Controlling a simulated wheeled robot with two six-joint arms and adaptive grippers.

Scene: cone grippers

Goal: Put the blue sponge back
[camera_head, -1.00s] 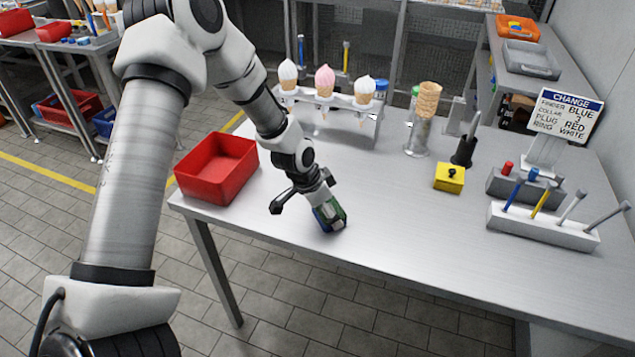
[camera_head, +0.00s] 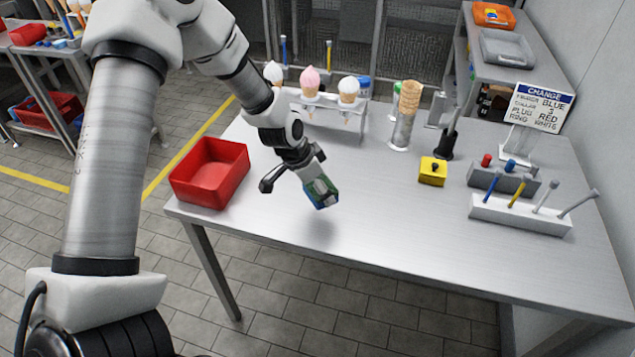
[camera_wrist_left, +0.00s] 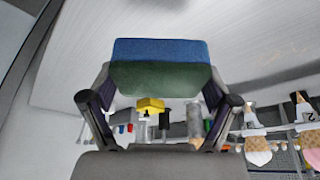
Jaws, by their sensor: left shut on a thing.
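The blue sponge (camera_head: 321,193) has a blue layer and a dark green layer. My left gripper (camera_head: 308,180) is shut on it and holds it above the table near the front edge, with a soft shadow on the tabletop below. In the left wrist view the sponge (camera_wrist_left: 160,66) sits between the two fingers of my left gripper (camera_wrist_left: 158,90), blue side up in the picture. My right gripper is not in view.
On the table (camera_head: 385,235), a red bin (camera_head: 210,172) stands left of the sponge. An ice cream rack (camera_head: 318,108), cone stack (camera_head: 405,110), yellow block (camera_head: 432,171), tool holder (camera_head: 520,215) and sign (camera_head: 538,107) stand behind and right. The front middle is clear.

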